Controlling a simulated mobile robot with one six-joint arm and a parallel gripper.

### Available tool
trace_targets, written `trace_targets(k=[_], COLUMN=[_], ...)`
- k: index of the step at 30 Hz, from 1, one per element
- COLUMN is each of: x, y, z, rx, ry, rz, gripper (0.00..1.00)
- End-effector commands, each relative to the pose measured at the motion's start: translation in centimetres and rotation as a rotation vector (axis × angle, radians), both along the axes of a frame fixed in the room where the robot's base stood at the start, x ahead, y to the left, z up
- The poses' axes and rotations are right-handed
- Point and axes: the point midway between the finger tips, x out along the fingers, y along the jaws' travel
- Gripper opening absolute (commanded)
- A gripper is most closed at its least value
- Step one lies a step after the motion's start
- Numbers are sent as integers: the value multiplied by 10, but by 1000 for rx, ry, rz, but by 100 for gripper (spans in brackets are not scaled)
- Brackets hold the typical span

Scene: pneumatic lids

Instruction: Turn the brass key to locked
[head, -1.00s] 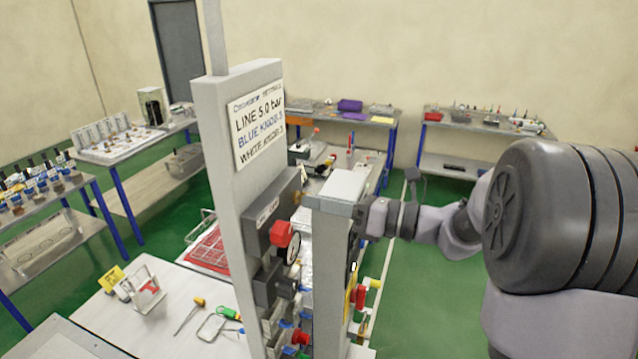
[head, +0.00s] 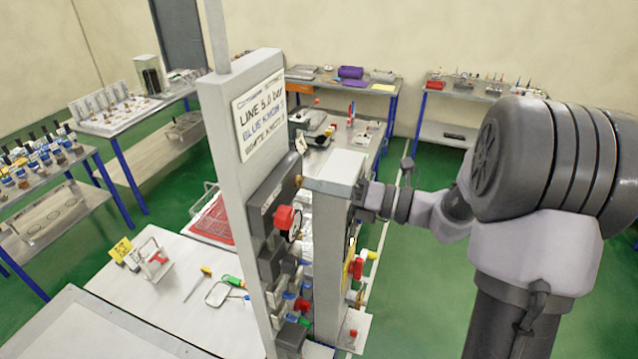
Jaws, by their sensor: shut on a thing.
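A small brass-coloured bit, taken as the brass key (head: 298,181), shows at the right side of the dark box (head: 272,192) on the upright panel. Its turn angle is too small to read. My gripper (head: 308,184) reaches in from the right at the height of the key and is shut on it. The jaws are hard to make out beside the pale block, and the grip itself is mostly hidden.
A red knob (head: 284,217) sits just below the dark box. A grey post (head: 329,245) with a pale block on top (head: 336,167) stands close to my wrist. The panel's sign (head: 259,115) faces me. Green floor at right is open.

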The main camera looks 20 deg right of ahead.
Motion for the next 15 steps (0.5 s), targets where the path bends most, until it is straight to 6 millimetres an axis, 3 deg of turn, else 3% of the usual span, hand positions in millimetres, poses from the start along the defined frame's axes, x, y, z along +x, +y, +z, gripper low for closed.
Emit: trace_targets(k=[6, 10, 15], x=[0, 0, 0], y=[0, 0, 0], z=[0, 0, 0], rx=[2, 1, 1], ry=[1, 0, 0], rz=[-1, -1, -1], gripper=[0, 27, 27])
